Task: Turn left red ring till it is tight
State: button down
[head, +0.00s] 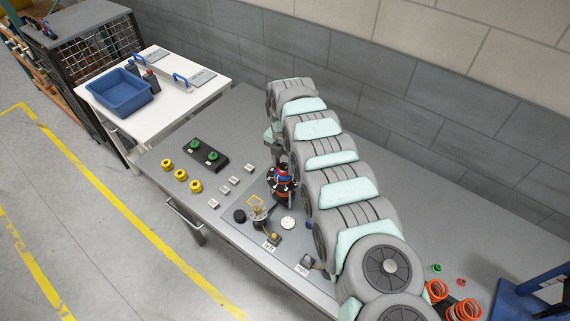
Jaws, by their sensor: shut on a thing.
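My gripper (283,195) is a small dark shape with red and blue bands, low over the grey bench and just behind the left station. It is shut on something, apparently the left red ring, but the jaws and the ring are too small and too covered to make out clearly. I cannot tell how the ring sits on its thread. The "left" label (271,241) lies at the front of the station, beside a small brass-coloured fitting (259,213). The "right" label (303,267) is nearer the camera.
A round white dial (288,223) and a black knob (239,216) flank the brass fitting. Several yellow buttons (181,175) and a black box with green knobs (204,153) stand further left. Orange coils (437,290) lie at lower right. A blue bin (122,92) sits on the white table.

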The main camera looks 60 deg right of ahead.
jog(key=m+p, duration=0.1)
jog(key=m, duration=0.2)
jog(key=shift+r+m, duration=0.1)
jog(key=shift+m, duration=0.2)
jog(key=m, duration=0.3)
jog(key=shift+w, duration=0.1)
jog(key=m, duration=0.6)
jog(key=c, duration=1.1)
grip_release()
notch_tip(320, 180, up, 7)
jog(key=shift+r+p, duration=0.1)
jog(key=shift+p, duration=1.05)
